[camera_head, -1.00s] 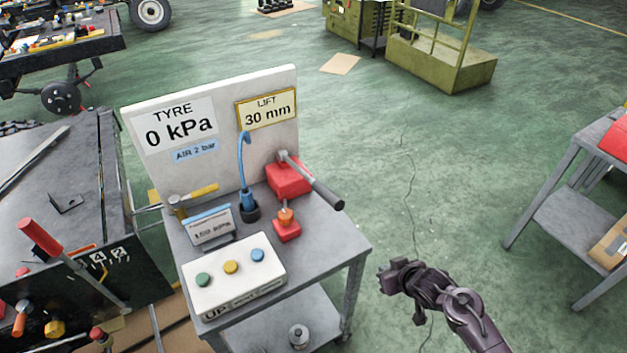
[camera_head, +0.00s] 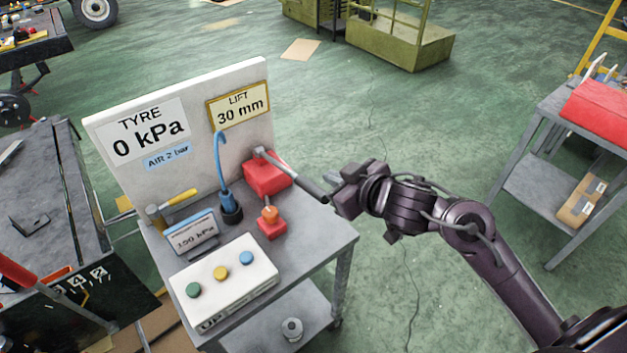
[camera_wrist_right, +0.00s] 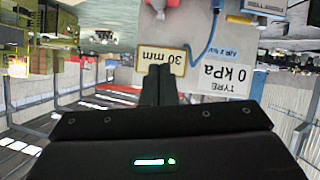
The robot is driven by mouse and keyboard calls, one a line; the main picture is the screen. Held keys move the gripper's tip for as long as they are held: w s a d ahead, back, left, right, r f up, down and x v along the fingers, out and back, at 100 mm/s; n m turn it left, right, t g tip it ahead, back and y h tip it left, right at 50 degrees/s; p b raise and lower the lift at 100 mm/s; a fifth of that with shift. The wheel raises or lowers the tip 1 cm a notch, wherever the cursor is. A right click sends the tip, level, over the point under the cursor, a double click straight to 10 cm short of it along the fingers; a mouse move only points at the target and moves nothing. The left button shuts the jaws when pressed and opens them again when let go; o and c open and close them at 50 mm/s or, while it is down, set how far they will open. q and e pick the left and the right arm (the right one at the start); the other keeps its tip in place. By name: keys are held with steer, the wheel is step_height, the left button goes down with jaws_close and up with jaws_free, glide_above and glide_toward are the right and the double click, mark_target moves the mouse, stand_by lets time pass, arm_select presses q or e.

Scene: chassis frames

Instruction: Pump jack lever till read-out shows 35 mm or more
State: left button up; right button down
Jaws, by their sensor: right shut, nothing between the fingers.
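The red jack (camera_head: 265,178) stands on the trolley top, and its grey lever (camera_head: 293,174) slopes down to the right, with a dark end beyond the trolley's edge. The LIFT read-out (camera_head: 239,106) on the white board shows 30 mm; it also appears upside down in the right wrist view (camera_wrist_right: 167,57). My right gripper (camera_head: 343,194) is shut and empty, close by the lever's outer end; I cannot tell whether they touch. Its closed fingers (camera_wrist_right: 158,85) show in the wrist view. My left gripper is not in view.
A grey bench (camera_head: 555,110) stands at the right. Open green floor lies behind.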

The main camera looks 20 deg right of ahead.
glide_above(314, 188)
steer(key=f, duration=0.4)
steer(key=shift+a+f, duration=0.15)
steer(key=shift+a, duration=0.25)
steer(key=f, duration=0.3)
steer(key=shift+d+f+p, duration=0.15)
steer(key=shift+d+p, duration=0.15)
steer(key=shift+p, duration=0.1)
steer(key=shift+s+d+f, duration=0.1)
steer(key=shift+d+f, duration=0.1)
steer(key=shift+f, duration=0.25)
